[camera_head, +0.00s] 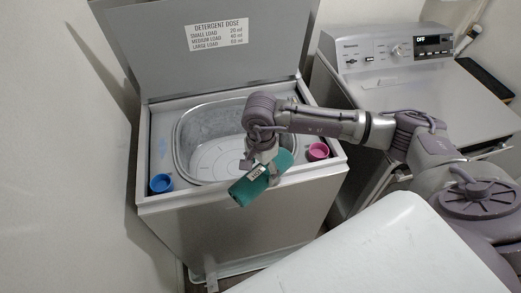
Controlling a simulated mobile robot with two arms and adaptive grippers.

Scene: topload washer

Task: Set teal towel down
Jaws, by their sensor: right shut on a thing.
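A rolled teal towel (247,190) with a small white label hangs tilted in my right gripper (266,172). The gripper is shut on it, with the towel sticking out on both sides of the fingers. The towel is over the front edge of the open top-load washer (243,219), in front of the tub; whether it touches the rim I cannot tell. The metal tub (203,162) looks empty where it shows; my right arm hides part of it. My left gripper is not in view.
A blue cup (161,183) sits on the washer's left front corner, a pink cup (318,151) on its right. The raised lid (215,52) carries a detergent dose label. A second machine (440,97) with a display stands right. A white surface (350,250) fills the lower right.

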